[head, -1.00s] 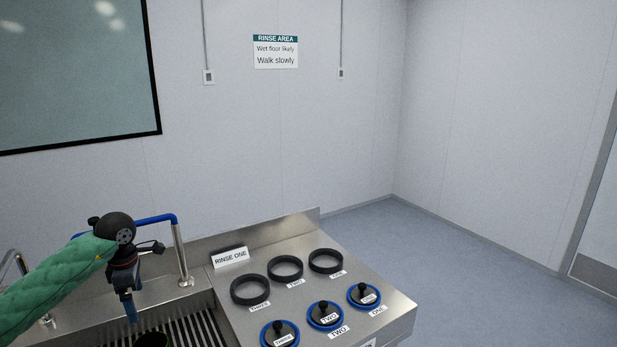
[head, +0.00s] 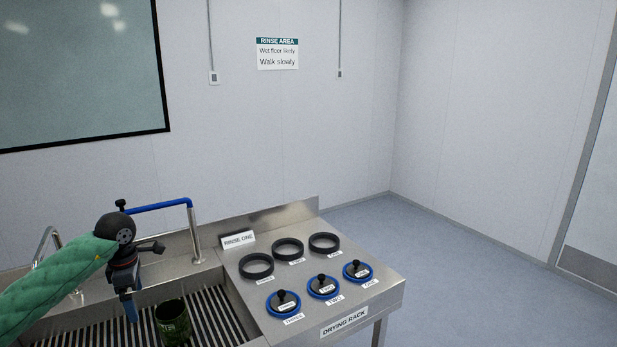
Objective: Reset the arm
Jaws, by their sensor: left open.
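My left arm, in a green quilted sleeve, comes in from the left in the head view. Its gripper (head: 129,304) points down over the sink (head: 100,334), open, with nothing seen between its fingers. A dark green cup-like vessel (head: 173,322) stands on the slatted sink floor, to the right of the gripper and apart from it. My right gripper is not in view.
The steel drying rack (head: 344,322) at the right holds several black rings (head: 256,266) and blue-rimmed lids (head: 283,303) with black knobs. A blue-topped tap (head: 194,225) rises behind the sink. A "RINSE ONE" sign (head: 238,240) stands beside it. Floor at right is clear.

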